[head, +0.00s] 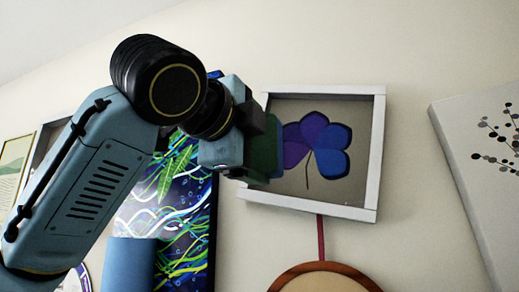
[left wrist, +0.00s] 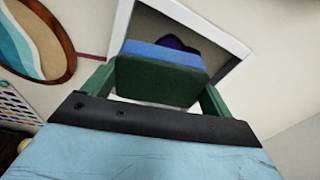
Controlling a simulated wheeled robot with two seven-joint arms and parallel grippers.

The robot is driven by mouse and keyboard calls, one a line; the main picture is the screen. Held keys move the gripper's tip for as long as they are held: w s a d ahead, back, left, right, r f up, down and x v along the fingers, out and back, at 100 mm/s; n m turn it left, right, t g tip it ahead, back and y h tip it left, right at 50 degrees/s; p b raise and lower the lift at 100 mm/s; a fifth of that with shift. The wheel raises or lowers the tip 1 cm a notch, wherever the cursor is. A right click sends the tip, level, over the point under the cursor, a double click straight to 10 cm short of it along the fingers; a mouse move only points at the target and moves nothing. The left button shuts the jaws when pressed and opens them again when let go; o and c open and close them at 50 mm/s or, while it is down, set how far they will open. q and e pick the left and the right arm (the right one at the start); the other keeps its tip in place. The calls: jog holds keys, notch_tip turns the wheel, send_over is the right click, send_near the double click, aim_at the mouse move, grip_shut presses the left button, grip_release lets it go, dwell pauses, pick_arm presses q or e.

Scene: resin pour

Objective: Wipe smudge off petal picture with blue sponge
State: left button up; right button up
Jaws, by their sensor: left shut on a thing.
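The petal picture (head: 333,164) hangs on the wall in a deep white frame, with blue and purple petals on a grey ground. My left gripper (head: 262,148) is at the picture's left side and hides part of its left edge. It is shut on the blue sponge (left wrist: 165,53), which has a dark green layer on the side facing the wrist camera. In the left wrist view the sponge sits between the green fingers of the gripper (left wrist: 158,80), in front of the framed picture (left wrist: 208,30). I cannot tell whether the sponge touches the picture. No smudge can be made out. My right gripper is out of view.
A colourful wavy-line picture (head: 190,215) hangs to the left, partly behind my arm. A round wooden-rimmed piece (head: 325,268) is below the petal picture. A white canvas with dotted branches (head: 470,180) hangs at the right. Bare wall lies between the frames.

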pick_arm(q)
jog(key=shift+s, duration=0.1)
jog(key=shift+b+v, duration=0.55)
jog(key=shift+v, duration=0.8)
jog(key=shift+s+d, duration=0.1)
